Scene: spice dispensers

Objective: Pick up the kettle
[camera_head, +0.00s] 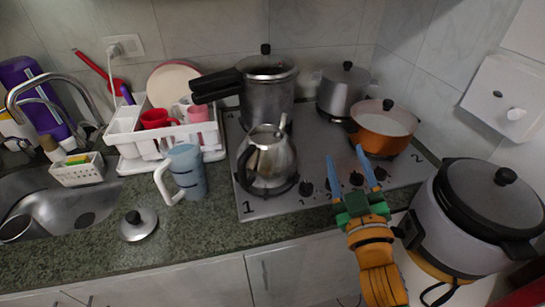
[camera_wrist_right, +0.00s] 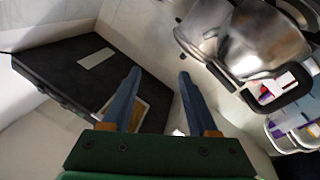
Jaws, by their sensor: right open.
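The kettle (camera_head: 275,165) is shiny silver metal with a black handle on its left side. It stands upright on the front left burner of the stove. My right gripper (camera_head: 345,154) has blue fingers and a green palm. It is open and empty over the stove's front edge, right of the kettle and apart from it. In the right wrist view the right gripper (camera_wrist_right: 158,75) shows its two fingers spread with nothing between them. A shiny metal vessel with a black handle (camera_wrist_right: 262,45) is at upper right there; I cannot tell whether it is the kettle. My left gripper is out of view.
A pressure cooker (camera_head: 268,95), a grey pot (camera_head: 343,92) and an orange pan (camera_head: 384,130) stand on the stove (camera_head: 230,130). A large cooker (camera_head: 450,235) is right of my gripper. A blue jug (camera_head: 187,172) and a round lid (camera_head: 139,228) are on the left counter.

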